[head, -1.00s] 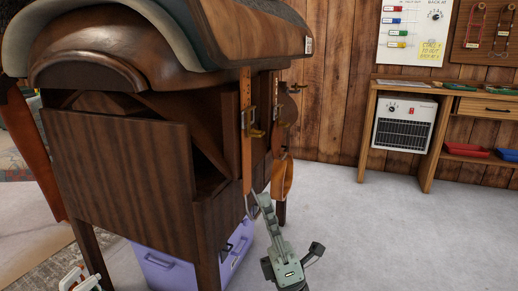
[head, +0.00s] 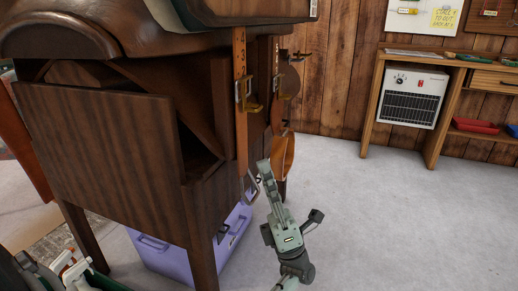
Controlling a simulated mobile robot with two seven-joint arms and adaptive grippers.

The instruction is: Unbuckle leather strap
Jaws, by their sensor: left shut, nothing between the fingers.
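A tan leather strap (head: 240,140) with punched holes hangs down the side of the dark wooden saddle stand (head: 100,150). A brass-coloured buckle (head: 247,98) sits on its upper part, and its lower end has a metal frame. A second strap (head: 276,110) hangs just behind, also with brass hardware and a wide leather loop (head: 283,158) below. My left gripper (head: 264,168) points up, shut and empty, just right of the first strap's lower end and well below the buckle. I cannot tell whether it touches the strap. My right gripper is not in view.
A purple box (head: 170,262) sits under the stand. A dark green container (head: 105,283) with white and red items shows at bottom left. The grey floor between is clear.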

